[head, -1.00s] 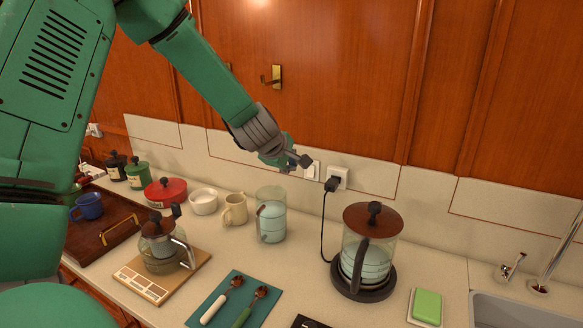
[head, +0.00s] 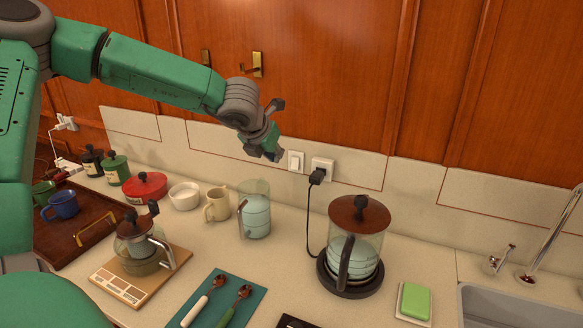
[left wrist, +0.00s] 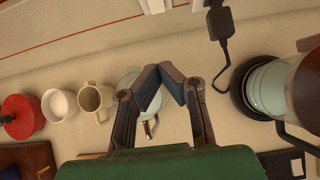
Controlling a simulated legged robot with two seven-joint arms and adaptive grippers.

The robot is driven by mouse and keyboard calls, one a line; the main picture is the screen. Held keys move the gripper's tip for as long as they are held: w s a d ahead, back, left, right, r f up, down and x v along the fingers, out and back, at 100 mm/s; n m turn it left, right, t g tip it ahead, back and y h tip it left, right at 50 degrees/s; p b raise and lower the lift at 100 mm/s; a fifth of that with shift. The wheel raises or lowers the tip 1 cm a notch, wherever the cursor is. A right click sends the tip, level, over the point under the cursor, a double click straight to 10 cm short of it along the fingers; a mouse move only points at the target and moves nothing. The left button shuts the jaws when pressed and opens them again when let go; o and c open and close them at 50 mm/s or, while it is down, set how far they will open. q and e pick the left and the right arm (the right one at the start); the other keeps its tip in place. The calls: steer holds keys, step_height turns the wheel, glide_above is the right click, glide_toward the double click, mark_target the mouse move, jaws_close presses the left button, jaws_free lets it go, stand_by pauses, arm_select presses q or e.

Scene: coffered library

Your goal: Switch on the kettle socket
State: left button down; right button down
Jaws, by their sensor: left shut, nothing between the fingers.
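The kettle socket (head: 322,169) is a white wall plate on the splashback with a black plug (head: 317,177) in it. A white rocker switch (head: 296,161) sits just left of it; I cannot tell whether it is on or off. The kettle (head: 357,240), glass with a brown lid, stands on its black base, its cord running up to the plug. My left gripper (head: 272,155) is shut and empty, just left of the switch in the picture. In the left wrist view its fingertips (left wrist: 160,70) meet, and the switch (left wrist: 154,5) is at the top edge. My right gripper is not in view.
A glass jar (head: 255,210), a cream mug (head: 217,205) and a white bowl (head: 185,196) stand below the gripper. A brass hook (head: 256,64) is on the panel above. A green sponge (head: 415,301) and the sink (head: 510,305) are at the right.

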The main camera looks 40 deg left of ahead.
mark_target(293, 167)
arm_select(q)
steer(key=x, duration=0.4)
steer(key=w+r+x, duration=0.1)
steer(key=x, duration=0.3)
steer(key=w+p+x, duration=0.1)
steer(key=x, duration=0.3)
steer(key=shift+w+a+r, duration=0.15)
steer(key=shift+w+a, duration=0.1)
steer(key=shift+w, duration=0.1)
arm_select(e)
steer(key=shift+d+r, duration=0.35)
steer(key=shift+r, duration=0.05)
arm_select(q)
steer(key=shift+a, duration=0.15)
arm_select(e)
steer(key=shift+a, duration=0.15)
arm_select(q)
steer(key=shift+d+r+p, duration=0.3)
steer(key=shift+r+p, duration=0.45)
steer(key=shift+r, duration=0.15)
steer(key=shift+a+f, duration=0.1)
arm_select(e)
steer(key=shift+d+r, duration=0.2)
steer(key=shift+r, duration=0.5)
arm_select(q)
steer(key=shift+s+a+f, duration=0.1)
steer(key=shift+a, duration=0.05)
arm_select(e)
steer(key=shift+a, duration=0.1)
